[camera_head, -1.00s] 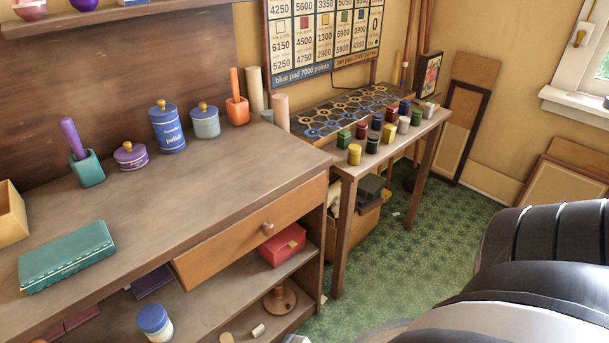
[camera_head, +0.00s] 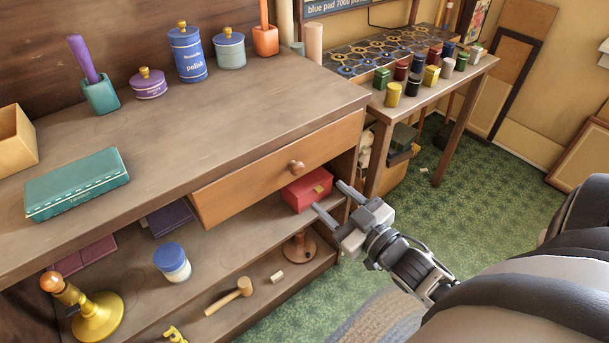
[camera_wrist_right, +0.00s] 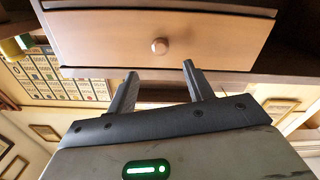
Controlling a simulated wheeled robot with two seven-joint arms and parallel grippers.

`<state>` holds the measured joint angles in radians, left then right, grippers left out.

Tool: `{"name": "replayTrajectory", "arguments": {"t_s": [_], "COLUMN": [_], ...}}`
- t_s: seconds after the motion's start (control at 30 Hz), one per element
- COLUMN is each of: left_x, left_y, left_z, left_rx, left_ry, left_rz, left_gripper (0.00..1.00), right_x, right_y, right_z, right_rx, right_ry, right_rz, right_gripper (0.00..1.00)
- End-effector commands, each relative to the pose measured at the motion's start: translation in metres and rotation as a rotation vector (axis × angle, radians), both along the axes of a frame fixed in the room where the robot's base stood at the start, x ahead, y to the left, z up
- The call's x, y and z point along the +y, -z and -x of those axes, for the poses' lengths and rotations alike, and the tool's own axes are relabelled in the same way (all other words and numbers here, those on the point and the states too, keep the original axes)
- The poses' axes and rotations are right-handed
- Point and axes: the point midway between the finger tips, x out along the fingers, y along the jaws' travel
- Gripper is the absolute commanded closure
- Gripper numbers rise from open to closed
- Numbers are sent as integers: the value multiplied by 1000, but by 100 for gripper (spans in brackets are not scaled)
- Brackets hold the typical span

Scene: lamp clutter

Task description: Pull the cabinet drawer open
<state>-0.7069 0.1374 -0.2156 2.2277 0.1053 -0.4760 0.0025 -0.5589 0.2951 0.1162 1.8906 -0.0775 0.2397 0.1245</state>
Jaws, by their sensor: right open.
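The cabinet drawer (camera_head: 270,172) has a light brown wooden front with a small round knob (camera_head: 296,167). It sits under the cabinet's worktop (camera_head: 200,128) and looks shut or nearly shut. In the right wrist view the drawer front (camera_wrist_right: 110,38) and its knob (camera_wrist_right: 160,46) are ahead of the fingers. My right gripper (camera_head: 328,200) is open and empty, below and to the right of the knob, with its fingers pointing toward the cabinet. In the wrist view the gripper (camera_wrist_right: 160,80) has its fingers apart, not touching the knob. My left gripper is out of view.
A red box (camera_head: 307,190) lies on the shelf behind the right fingers. A mallet (camera_head: 230,295), a white jar (camera_head: 172,262) and a brass lamp base (camera_head: 97,317) are on the lower shelves. A teal box (camera_head: 77,183) and canisters stand on the worktop. Green carpet lies clear at right.

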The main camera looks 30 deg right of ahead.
Motion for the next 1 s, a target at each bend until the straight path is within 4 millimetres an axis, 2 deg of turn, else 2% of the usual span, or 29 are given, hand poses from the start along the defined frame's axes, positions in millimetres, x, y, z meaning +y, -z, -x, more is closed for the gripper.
{"name": "replayTrajectory", "arguments": {"t_s": [0.03, 0.2, 0.4, 0.6, 0.87, 0.9, 1.0], "left_x": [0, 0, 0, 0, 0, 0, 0], "left_y": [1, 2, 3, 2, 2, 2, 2], "left_z": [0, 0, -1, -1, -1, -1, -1], "left_rx": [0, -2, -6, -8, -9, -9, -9], "left_ry": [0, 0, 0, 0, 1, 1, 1], "left_rz": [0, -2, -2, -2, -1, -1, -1], "left_gripper": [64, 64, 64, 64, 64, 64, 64], "right_x": [1, 4, 7, 8, 8, 8, 8], "right_y": [-1, -1, 0, 0, 1, 1, 1], "right_z": [-13, -49, -81, -94, -95, -95, -95], "right_rx": [-5, -3, 0, 1, 2, 2, 2], "right_ry": [-1, -2, -1, -1, 0, 0, 0], "right_rz": [0, 2, 1, 0, 0, 0, 0], "right_gripper": [48, 48, 48, 48, 48, 51, 79]}}
